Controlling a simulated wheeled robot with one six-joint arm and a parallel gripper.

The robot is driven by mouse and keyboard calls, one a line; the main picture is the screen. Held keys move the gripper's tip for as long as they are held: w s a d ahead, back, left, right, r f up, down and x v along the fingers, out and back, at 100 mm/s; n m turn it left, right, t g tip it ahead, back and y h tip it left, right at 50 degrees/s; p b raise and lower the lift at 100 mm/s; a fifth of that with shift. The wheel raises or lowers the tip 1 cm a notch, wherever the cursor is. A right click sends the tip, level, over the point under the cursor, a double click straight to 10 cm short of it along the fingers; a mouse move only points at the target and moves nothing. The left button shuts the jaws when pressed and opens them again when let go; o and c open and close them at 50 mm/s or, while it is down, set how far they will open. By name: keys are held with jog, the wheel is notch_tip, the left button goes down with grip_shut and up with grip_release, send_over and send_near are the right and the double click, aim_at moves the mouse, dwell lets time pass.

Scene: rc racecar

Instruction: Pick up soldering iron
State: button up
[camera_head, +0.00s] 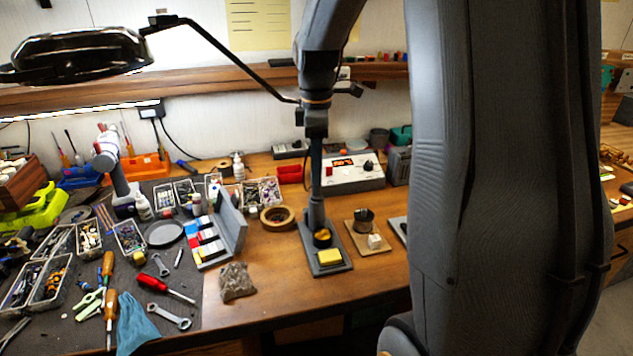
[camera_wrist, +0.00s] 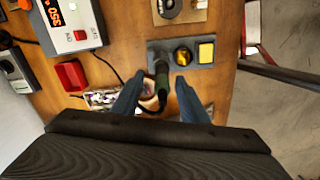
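The soldering iron (camera_wrist: 162,84) stands in its holder, with its dark green handle toward my gripper in the wrist view. Its dark stand (camera_head: 324,269) with a yellow sponge (camera_head: 330,257) sits near the bench's front edge. The stand (camera_wrist: 160,51) and sponge (camera_wrist: 206,53) also show in the wrist view. My gripper (camera_wrist: 159,79) points down over the stand. Its two blue-grey fingers are apart, one on each side of the handle, with visible gaps. In the head view my gripper (camera_head: 316,180) partly hides the iron.
A soldering station (camera_head: 352,173) with a red display stands behind. A tape roll (camera_head: 278,217) and an open case (camera_head: 220,235) lie left of the stand. A small tray with a tin (camera_head: 364,216) is close on the right. The front bench between bag (camera_head: 236,281) and stand is clear.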

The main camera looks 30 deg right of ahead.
aim_at(317, 196)
jog(key=shift+s+f+p, duration=0.2)
jog(key=shift+f+p, duration=0.6)
jog(key=shift+f, duration=1.35)
grip_shut()
jog(key=shift+r, duration=0.1)
notch_tip(317, 196, up, 18)
jog(key=b, duration=0.3)
jog(key=shift+f+b, duration=0.25)
jog(key=shift+b, duration=0.15)
jog(key=shift+r, duration=0.2)
jog(key=shift+a, duration=0.1)
